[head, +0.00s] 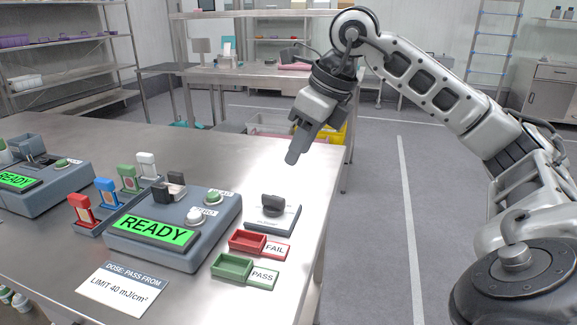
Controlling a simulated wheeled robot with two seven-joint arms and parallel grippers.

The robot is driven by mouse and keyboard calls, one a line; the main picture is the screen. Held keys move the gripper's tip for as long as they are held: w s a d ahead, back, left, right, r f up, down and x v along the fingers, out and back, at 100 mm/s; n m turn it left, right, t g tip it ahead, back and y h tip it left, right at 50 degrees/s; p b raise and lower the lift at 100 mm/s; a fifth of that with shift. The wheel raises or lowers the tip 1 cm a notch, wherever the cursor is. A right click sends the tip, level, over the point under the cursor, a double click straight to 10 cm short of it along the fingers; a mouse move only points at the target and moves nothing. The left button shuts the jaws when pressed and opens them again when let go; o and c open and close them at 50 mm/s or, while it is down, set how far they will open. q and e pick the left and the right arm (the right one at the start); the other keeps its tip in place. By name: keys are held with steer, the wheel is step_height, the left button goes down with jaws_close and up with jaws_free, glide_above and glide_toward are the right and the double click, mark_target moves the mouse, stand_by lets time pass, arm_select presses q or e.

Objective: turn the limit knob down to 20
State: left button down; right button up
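A dark knob (271,204) stands on a small grey plate (283,219) near the right edge of the steel table. The print on the plate is too small to read, and so is the knob's setting. My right gripper (293,156) hangs in the air above and behind the knob, pointing down, apart from it. Its fingers overlap side-on, so I cannot tell their opening; I see nothing held. A card (117,288) reads "DOSE: PASS FROM LIMIT 40 mJ/cm²". My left gripper is not in view.
A grey device (180,258) with a green READY screen stands left of the knob. A red FAIL tray (247,243) and green PASS tray (231,266) lie in front of it. Bare table (225,160) lies behind the knob.

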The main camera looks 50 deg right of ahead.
steer(key=v, duration=0.4)
steer(key=shift+p, duration=0.4)
